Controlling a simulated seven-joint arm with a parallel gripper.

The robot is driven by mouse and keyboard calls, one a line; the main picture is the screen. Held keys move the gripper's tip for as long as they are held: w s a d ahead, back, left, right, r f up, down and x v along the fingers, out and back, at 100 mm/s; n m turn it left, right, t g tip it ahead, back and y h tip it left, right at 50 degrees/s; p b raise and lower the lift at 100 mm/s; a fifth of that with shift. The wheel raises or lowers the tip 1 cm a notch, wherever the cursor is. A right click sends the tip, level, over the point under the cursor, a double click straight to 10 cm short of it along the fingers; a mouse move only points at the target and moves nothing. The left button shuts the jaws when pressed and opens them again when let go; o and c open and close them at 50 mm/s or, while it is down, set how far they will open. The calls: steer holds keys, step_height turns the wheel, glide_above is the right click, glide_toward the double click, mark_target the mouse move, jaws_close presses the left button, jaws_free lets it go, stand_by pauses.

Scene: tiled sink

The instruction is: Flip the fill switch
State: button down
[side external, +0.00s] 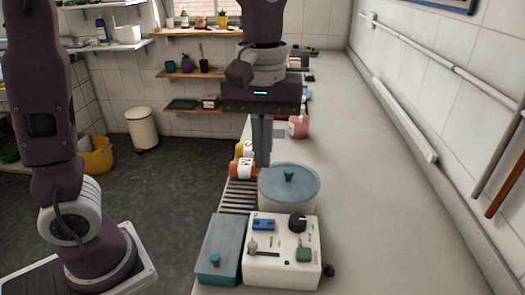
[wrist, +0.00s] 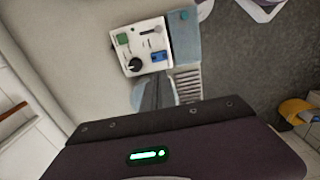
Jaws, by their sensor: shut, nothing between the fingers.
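A white control box (side external: 283,275) stands at the front of the counter. On its top are a blue rocker-like part (side external: 263,224), a black knob (side external: 297,223), a small grey lever by a dark slot (side external: 252,246) and a green block (side external: 304,254). I cannot read which of these is the fill switch. In the wrist view the box (wrist: 140,50) lies past the fingertips, its blue part (wrist: 158,56) nearest them on the right. My gripper (side external: 262,163) points down, shut and empty, behind the round lidded pot (side external: 289,192), apart from the box.
A teal lidded box (side external: 219,250) sits against the control box's left side. Orange and white containers (side external: 242,167) stand by a ribbed rack (side external: 238,196) left of the pot. A pink bottle (side external: 298,127) is farther back. The counter (side external: 390,210) is clear on the right.

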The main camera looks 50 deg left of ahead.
mark_target(269, 223)
steer(key=shift+w+d+f, duration=0.1)
steer(key=shift+w+d, duration=0.25)
steer(key=shift+w, duration=0.05)
step_height(269, 223, down, 14)
steer(key=shift+w+d+r, duration=0.1)
steer(key=shift+w+d, duration=0.05)
stand_by(0.3)
steer(key=shift+d+f, duration=0.1)
steer(key=shift+f, duration=0.2)
